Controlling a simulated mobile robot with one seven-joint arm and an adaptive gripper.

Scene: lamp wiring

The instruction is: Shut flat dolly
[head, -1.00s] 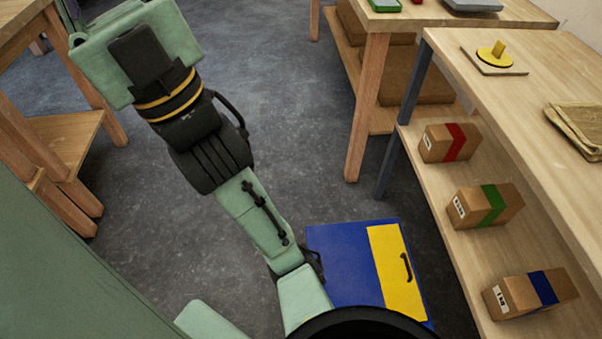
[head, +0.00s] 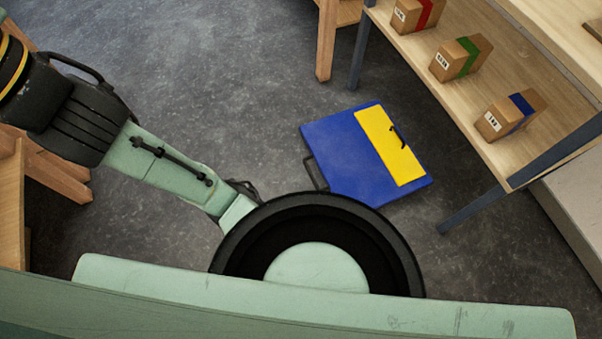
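The flat dolly (head: 340,148) is a blue board lying on the floor right of centre in the head view. A yellow panel (head: 391,146) with a small black handle (head: 399,136) covers part of its upper right side. A dark bar or handle (head: 315,173) sticks out at its left edge. Its lower edge is partly hidden behind my round black body part. From this angle I cannot tell whether any part of the dolly stands raised. My arm reaches off to the upper left, away from the dolly, and my gripper is out of the picture.
A wooden shelf unit with dark legs (head: 466,209) stands right of the dolly, holding boxes with red (head: 415,13), green (head: 460,57) and blue (head: 510,114) bands. Wooden furniture (head: 50,165) is at the left. Grey floor (head: 235,90) is clear between.

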